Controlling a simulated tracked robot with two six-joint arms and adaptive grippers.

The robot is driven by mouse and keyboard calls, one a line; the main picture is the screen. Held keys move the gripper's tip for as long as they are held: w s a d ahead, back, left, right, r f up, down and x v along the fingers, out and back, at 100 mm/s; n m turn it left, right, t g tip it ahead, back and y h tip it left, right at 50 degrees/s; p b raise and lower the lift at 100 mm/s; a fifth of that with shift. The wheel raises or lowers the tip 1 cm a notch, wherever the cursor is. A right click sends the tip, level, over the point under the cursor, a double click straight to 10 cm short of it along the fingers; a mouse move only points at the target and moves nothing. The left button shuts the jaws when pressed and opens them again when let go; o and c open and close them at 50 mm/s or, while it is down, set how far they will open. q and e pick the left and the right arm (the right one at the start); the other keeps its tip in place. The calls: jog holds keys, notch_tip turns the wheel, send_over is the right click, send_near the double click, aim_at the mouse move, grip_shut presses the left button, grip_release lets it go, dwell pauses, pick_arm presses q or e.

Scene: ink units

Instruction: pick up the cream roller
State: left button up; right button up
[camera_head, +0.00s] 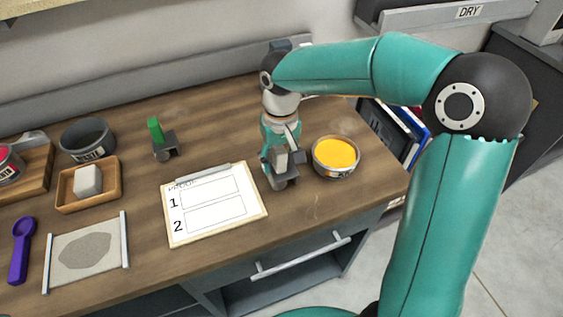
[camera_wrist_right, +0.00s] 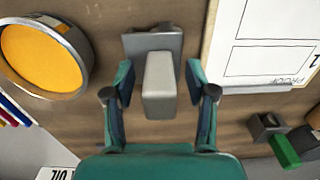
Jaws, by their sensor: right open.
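The cream roller (camera_wrist_right: 159,88) is a pale block standing in a grey stand (camera_wrist_right: 170,44) in the right wrist view. In the head view it shows partly behind my gripper (camera_head: 282,162), left of the yellow ink tin. My right gripper (camera_head: 281,152) points down over it. In the wrist view my right gripper (camera_wrist_right: 160,80) is open, with one finger on each side of the roller and a visible gap on both sides. My left gripper is not in view.
The yellow ink tin (camera_head: 336,155) stands close to the right of the gripper. A proof clipboard (camera_head: 214,205) lies to the left. A green roller in a stand (camera_head: 158,138), a dark tin (camera_head: 87,139), a wooden tray (camera_head: 107,195) and a purple spoon (camera_head: 21,250) are farther left.

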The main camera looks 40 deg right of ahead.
grip_shut()
jog(key=shift+r, duration=0.15)
notch_tip(320, 180, up, 20)
jog(key=p, duration=0.1)
jog(key=shift+p, duration=0.35)
dwell(0.3)
